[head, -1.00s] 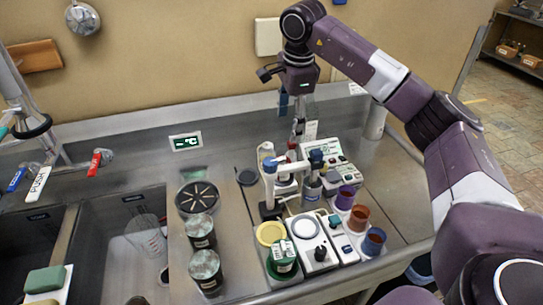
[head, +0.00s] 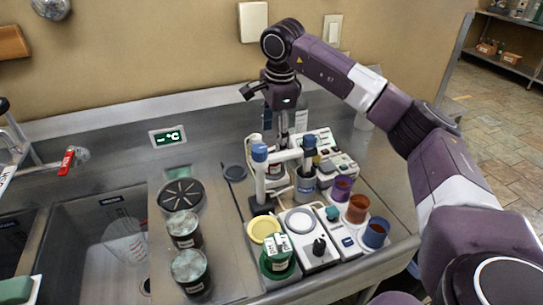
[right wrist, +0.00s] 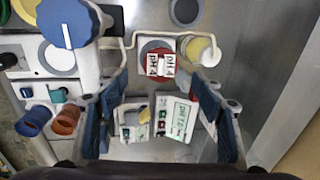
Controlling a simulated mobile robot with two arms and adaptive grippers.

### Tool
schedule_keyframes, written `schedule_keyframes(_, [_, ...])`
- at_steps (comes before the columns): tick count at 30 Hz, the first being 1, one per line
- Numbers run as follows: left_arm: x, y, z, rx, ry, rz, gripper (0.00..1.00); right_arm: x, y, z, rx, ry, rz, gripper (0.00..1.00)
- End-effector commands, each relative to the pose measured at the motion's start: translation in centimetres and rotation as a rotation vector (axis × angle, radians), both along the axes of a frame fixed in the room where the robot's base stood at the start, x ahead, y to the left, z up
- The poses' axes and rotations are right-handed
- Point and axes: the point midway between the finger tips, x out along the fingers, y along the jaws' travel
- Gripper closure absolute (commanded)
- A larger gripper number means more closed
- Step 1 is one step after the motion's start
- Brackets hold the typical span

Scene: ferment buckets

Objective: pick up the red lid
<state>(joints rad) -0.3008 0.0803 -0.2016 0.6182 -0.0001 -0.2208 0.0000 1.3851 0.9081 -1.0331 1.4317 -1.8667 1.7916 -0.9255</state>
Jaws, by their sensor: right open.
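The red lid (right wrist: 171,51) shows in the right wrist view as a round red disc with a white grip block marked pH4. It lies beyond and between my right fingers, near the picture's top middle, and appears to sit on a jar. My right gripper (right wrist: 160,78) is open and empty, a finger on each side of the lid's line, not closed on it. In the head view my right gripper (head: 283,125) points down behind the electrode stand. The red lid is mostly hidden there by the stand. My left gripper is not in view.
The electrode stand (head: 258,175) with its blue knob and arm is close to the right gripper. A green-lidded jar (head: 278,263), a stirrer (head: 300,221), cups including a purple one (head: 343,188), and a meter (head: 334,160) crowd the tray. A sink (head: 90,240) lies left.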

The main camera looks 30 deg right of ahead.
Motion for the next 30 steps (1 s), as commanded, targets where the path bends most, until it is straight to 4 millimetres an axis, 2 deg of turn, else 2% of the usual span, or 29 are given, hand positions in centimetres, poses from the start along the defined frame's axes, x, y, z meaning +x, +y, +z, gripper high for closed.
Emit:
schedule_keyframes(9, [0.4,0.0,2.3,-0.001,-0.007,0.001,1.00,0.7,-0.2,-4.0,-0.001,0.005,-0.001,0.38])
schedule_keyframes(12, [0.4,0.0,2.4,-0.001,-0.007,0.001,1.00,1.0,-0.3,-5.2,-0.001,0.002,-0.001,0.38])
schedule_keyframes(21, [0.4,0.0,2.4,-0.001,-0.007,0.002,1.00,1.1,-0.3,-6.0,-0.001,-0.001,0.000,0.38])
schedule_keyframes(29, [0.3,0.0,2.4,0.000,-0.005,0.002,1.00,1.1,-0.3,-6.0,-0.001,-0.001,0.000,0.66])
schedule_keyframes(30, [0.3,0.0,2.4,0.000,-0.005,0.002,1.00,1.1,-0.3,-6.0,-0.001,-0.001,0.000,0.66])
